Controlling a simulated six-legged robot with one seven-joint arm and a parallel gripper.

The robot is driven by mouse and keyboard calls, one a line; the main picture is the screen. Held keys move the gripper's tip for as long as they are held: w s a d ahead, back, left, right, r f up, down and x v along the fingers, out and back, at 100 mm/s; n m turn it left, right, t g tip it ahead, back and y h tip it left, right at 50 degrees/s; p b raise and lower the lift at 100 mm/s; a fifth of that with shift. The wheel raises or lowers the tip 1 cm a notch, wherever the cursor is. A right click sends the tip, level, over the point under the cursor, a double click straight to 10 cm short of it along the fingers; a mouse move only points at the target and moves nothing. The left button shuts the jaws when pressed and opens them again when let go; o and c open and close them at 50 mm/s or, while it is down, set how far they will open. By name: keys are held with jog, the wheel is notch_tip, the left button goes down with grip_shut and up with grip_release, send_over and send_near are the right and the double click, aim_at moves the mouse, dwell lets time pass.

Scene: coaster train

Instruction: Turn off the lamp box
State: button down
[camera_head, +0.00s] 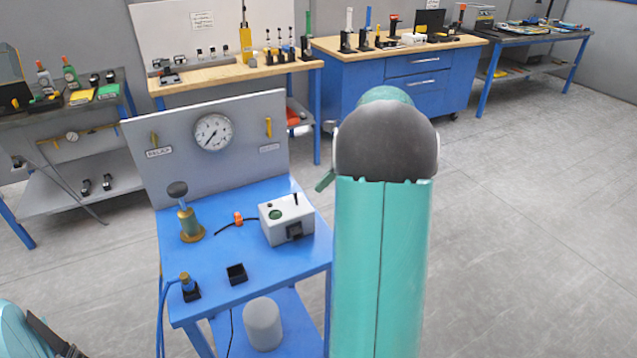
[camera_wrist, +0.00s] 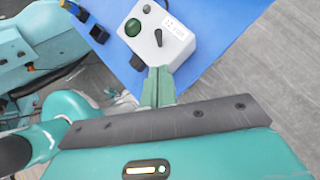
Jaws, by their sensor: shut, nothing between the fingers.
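The lamp box (camera_head: 277,233) is a pale grey box at the right side of the blue table. Its top carries a round green lamp (camera_head: 275,214) and a small black lever (camera_head: 295,199); a black part (camera_head: 294,232) sits on its front. In the wrist view the box (camera_wrist: 174,47) is at top centre, with the green lamp (camera_wrist: 132,27) and the lever (camera_wrist: 158,37) visible. The lamp looks dark green; I cannot tell whether it is lit. My gripper (camera_wrist: 159,70) is shut and empty, its tips by the box's near edge; contact is unclear. My arm mostly hides the gripper in the head view.
A grey panel with a gauge (camera_head: 214,132) stands behind. Open floor (camera_head: 530,220) lies right.

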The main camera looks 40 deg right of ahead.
jog(key=w+v, duration=0.1)
jog(key=v, duration=0.9)
jog(key=shift+d, duration=0.2)
jog(key=shift+r, duration=0.1)
jog(key=shift+w+a, duration=0.1)
jog(key=s+a+r+n+g+h, duration=0.1)
jog(key=a+r+n, duration=0.1)
jog(key=a+n, duration=0.65)
jog(key=a+r+n+g+h, duration=0.15)
jog(key=a+n, duration=0.25)
jog(key=a, duration=1)
jog(key=s+a+f+n+t+h, duration=0.3)
jog(key=s+a+n, duration=0.9)
jog(key=a+n, duration=0.4)
jog(key=shift+a+f, duration=0.25)
jog(key=shift+f, duration=0.5)
jog(key=shift+s+a+n+h, duration=0.15)
jog(key=shift+n+h, duration=0.1)
jog(key=shift+n, duration=0.1)
